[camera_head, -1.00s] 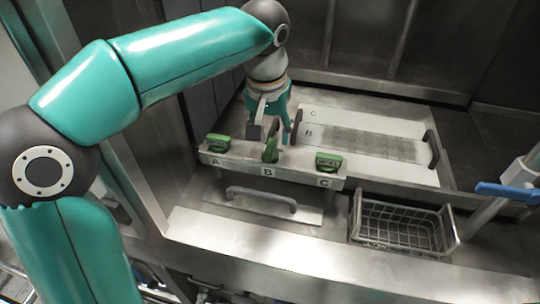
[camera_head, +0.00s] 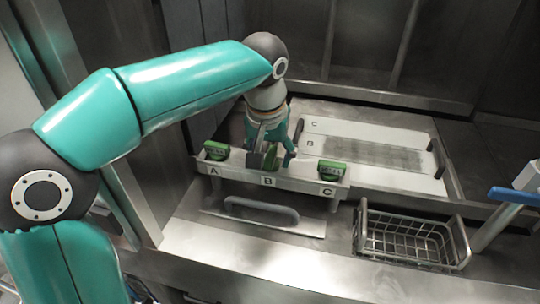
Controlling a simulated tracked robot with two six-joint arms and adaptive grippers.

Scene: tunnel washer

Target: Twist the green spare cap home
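Three green caps sit along a metal ledge with letters on its front: one at A (camera_head: 216,150), one at B (camera_head: 271,158) and one at C (camera_head: 332,170). The cap at B stands turned edgewise compared with the other two. Which of them is the spare is not marked. My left gripper (camera_head: 270,157) points down at B, with a finger on either side of that cap. The fingers look apart, with a gap at the right finger. The cap's far side is hidden by the gripper. My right gripper is out of view.
A wire basket (camera_head: 410,238) stands right of the ledge. A bar handle (camera_head: 262,211) is below it. Behind lies a pale panel (camera_head: 400,179) marked B and C with dark handles. A blue lever (camera_head: 513,196) on a pipe is at the right edge.

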